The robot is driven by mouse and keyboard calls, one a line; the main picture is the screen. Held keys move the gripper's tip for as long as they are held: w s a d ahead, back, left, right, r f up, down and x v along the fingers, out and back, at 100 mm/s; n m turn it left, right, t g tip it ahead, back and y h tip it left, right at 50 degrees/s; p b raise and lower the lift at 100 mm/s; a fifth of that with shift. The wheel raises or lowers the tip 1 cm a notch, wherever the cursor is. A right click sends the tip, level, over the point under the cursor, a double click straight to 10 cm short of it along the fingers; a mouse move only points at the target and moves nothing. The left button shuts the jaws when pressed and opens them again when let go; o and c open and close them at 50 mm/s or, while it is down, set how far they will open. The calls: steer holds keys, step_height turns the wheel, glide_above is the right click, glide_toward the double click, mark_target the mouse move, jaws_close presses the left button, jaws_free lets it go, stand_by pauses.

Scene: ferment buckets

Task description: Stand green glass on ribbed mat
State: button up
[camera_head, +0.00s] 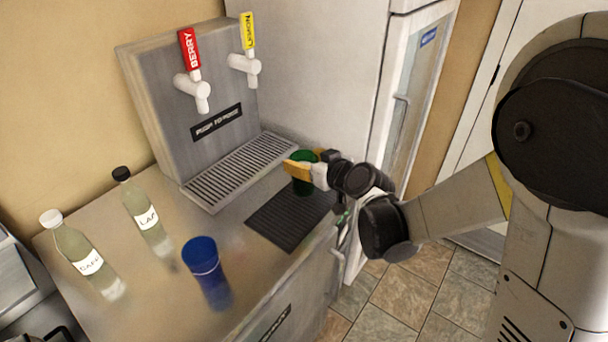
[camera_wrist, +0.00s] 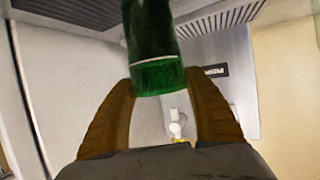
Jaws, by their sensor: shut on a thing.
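The green glass (camera_head: 303,184) is at the back right part of the ribbed mat, partly hidden by my gripper in the head view. The ribbed mat (camera_head: 283,225) is dark and lies flat on the steel counter, in front of the drip tray. My gripper (camera_head: 300,168) is shut on the green glass near its rim. In the wrist view the glass (camera_wrist: 156,72) sits between the two brown fingers of my gripper (camera_wrist: 160,95). I cannot tell whether the base of the glass touches the mat.
A blue glass (camera_head: 206,272) stands on the counter at the front. Two bottles, one with a white cap (camera_head: 78,250) and one with a black cap (camera_head: 146,215), stand at the left. The dispenser (camera_head: 200,110) with its drip tray (camera_head: 238,170) stands behind the mat.

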steer(key=shift+f+b, duration=0.85)
steer(key=shift+f, duration=0.95)
steer(key=shift+f, duration=0.15)
steer(key=o, duration=1.4)
